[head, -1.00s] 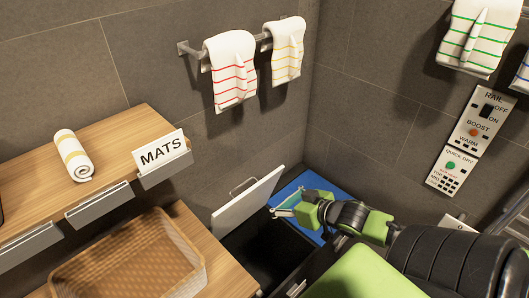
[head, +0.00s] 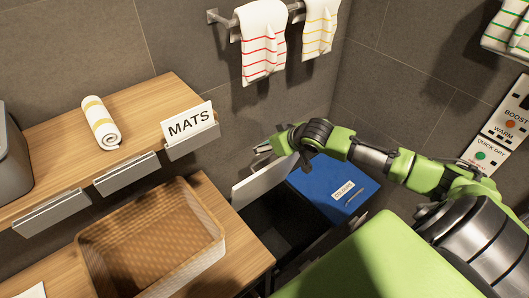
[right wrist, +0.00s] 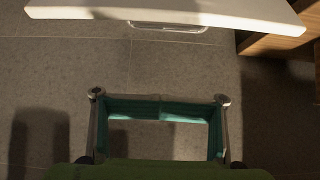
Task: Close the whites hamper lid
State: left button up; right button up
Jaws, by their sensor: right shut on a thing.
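The white lid (head: 262,183) stands raised and tilted on the dark open hamper bin (head: 275,222). My right gripper (head: 266,150) is at the lid's upper edge, on its wall side; the head view does not settle whether they touch. In the right wrist view the lid (right wrist: 170,12) crosses the top as a pale panel with a metal handle (right wrist: 168,28) by its edge. My left gripper is not in view.
A blue lid (head: 325,183) with a small label lies closed right of the open bin. A wooden shelf (head: 60,137) with a MATS sign (head: 190,124) and rolled towel (head: 101,122) is at left. A wicker basket (head: 150,240) stands below. Striped towels (head: 263,45) hang above.

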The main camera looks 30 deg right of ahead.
aim_at(265, 158)
jog(key=f+p, duration=0.1)
jog(key=f, duration=0.2)
jog(key=w+f+p, duration=0.1)
jog(key=f+p, duration=0.1)
jog(key=f, duration=0.1)
jog(key=shift+a, duration=0.1)
jog(key=shift+w+f, duration=0.1)
dwell(0.4)
